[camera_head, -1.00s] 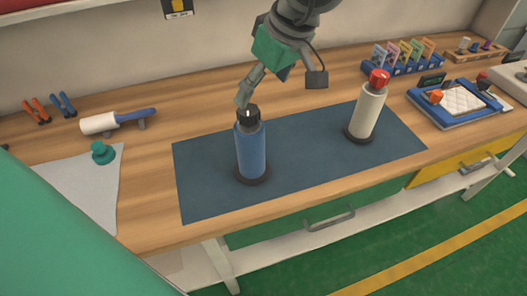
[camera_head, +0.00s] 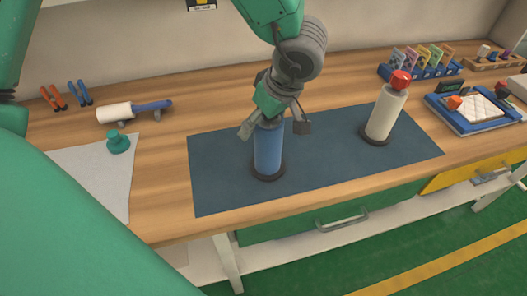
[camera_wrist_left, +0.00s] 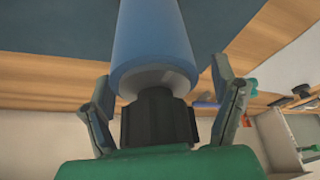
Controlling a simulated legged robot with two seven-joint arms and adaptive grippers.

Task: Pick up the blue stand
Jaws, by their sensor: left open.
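A blue cylinder (camera_head: 268,150) stands upright on a round black base (camera_head: 267,174) on the dark blue mat (camera_head: 325,168). My left gripper (camera_head: 274,128) is open directly above it, one finger on each side of its top. In the left wrist view, the black cap (camera_wrist_left: 158,118) of the blue cylinder (camera_wrist_left: 150,40) is between the two open fingers, with gaps on both sides. The cap is hidden by the gripper in the head view. My right gripper is not in view.
A white cylinder with a red top (camera_head: 384,112) stands on the mat's right. A blue rack of cards (camera_head: 421,62) and a blue tray (camera_head: 480,123) are farther right. A roller (camera_head: 115,113), pliers and a teal knob (camera_head: 118,142) on a grey sheet lie left.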

